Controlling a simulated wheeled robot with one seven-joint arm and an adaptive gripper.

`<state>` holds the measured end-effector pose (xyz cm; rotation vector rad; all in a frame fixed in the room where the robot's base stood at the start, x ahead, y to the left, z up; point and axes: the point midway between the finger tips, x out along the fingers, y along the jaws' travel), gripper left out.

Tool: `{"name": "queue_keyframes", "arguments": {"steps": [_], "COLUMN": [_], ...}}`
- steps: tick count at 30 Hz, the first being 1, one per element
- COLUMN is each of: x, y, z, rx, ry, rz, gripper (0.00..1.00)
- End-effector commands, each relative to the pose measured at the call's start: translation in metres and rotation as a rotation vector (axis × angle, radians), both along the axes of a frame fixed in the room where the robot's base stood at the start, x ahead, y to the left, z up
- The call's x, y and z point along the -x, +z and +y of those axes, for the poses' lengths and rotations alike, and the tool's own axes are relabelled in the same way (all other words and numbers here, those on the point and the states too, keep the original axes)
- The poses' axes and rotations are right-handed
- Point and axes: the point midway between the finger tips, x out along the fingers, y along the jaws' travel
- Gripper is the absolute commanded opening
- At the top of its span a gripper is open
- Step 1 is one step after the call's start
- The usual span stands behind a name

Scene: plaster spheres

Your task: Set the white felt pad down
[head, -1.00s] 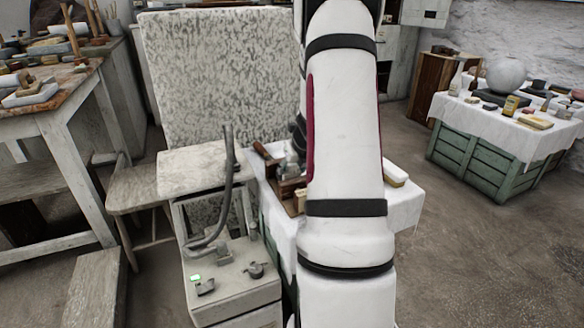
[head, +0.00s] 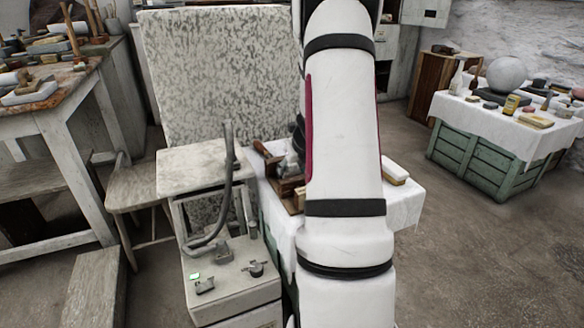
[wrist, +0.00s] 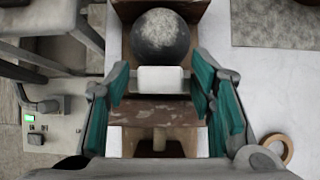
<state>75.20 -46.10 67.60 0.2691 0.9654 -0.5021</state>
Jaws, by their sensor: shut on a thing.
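The white felt pad (wrist: 160,79) is between the teal fingers of my gripper (wrist: 161,82) in the wrist view. My gripper is shut on it. The pad is over a brown wooden holder (wrist: 150,109), beside a grey, rough-topped ball (wrist: 160,36). I cannot tell whether the pad touches the wood. In the head view my arm hides the gripper and the pad.
The holder stands on a white-covered table (head: 405,208). A tan ring (wrist: 277,148) lies to its right in the wrist view. A grey machine (head: 232,275) with a hose stands at the table's left. Another white-covered table (head: 470,115) stands at far right.

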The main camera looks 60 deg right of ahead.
Motion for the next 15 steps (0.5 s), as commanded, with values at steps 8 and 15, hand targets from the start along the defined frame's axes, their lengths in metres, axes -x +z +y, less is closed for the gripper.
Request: {"name": "queue_keyframes", "arguments": {"steps": [8,15], "x": [-0.0001,0.0001], "y": [-0.0056,-0.0059], "z": [0.0000,0.0000], "rx": [0.000,0.000], "ry": [0.000,0.000], "rz": [0.000,0.000], "gripper": [0.22,0.73]}}
